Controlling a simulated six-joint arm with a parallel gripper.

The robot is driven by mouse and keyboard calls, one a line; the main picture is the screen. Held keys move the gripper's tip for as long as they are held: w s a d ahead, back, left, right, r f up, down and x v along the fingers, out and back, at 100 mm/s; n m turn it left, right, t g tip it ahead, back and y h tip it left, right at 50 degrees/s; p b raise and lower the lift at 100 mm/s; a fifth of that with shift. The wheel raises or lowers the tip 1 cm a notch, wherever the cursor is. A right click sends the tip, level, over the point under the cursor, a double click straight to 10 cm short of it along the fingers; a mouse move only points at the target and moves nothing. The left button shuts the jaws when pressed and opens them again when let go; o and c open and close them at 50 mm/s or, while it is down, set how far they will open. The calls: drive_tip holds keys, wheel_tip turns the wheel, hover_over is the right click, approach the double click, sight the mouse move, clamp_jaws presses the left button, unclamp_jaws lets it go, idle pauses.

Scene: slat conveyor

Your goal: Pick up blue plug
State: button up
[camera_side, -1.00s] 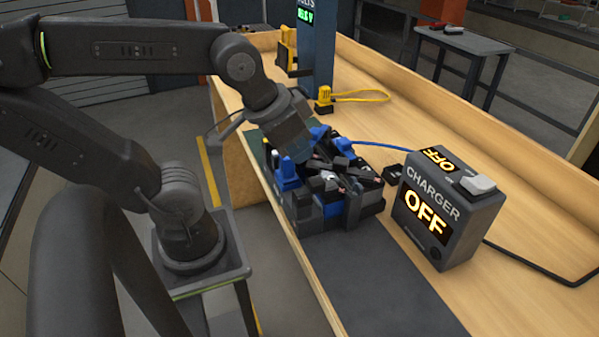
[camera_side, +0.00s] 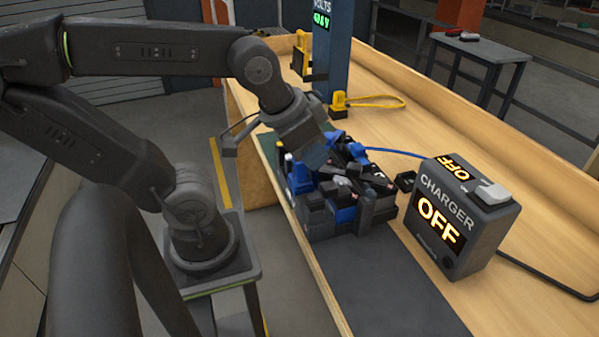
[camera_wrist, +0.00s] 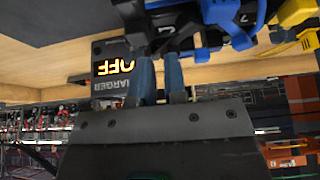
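A battery pack of black and blue modules (camera_side: 345,215) sits on the dark mat on the bench. A blue plug-like block (camera_side: 300,178) stands at its left side in the side view. More blue shows behind my gripper (camera_side: 314,158), where a blue cable (camera_side: 400,153) leads toward the charger. In the wrist view, blue parts (camera_wrist: 222,12) lie at the top, right of my two blue-grey fingers (camera_wrist: 160,60). The fingers are a little apart with nothing seen between them. Their tips are close to dark parts of the pack; whether they touch is unclear.
A charger box (camera_side: 465,215) reading OFF stands right of the pack; it also shows in the wrist view (camera_wrist: 115,70). A blue post (camera_side: 330,50) with a volts display and a yellow plug with a looped cable (camera_side: 340,103) are behind. The front mat is clear.

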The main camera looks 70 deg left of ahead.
drive_tip(key=o, duration=0.5)
drive_tip(key=shift+c, duration=0.2)
wheel_tip(320, 180, up, 7)
drive_tip(key=a+n+g+y, duration=0.1)
drive_tip(key=n+g+y, duration=0.4)
drive_tip(key=n, duration=1.3)
hover_over(299, 170)
drive_tip(key=shift+g+h, duration=0.3)
drive_tip(key=f, duration=0.7)
drive_tip(key=shift+w+d+f, duration=0.2)
drive_tip(key=shift+d+f, duration=0.1)
drive_tip(key=shift+f, duration=0.1)
drive_tip(key=shift+x, duration=2.7)
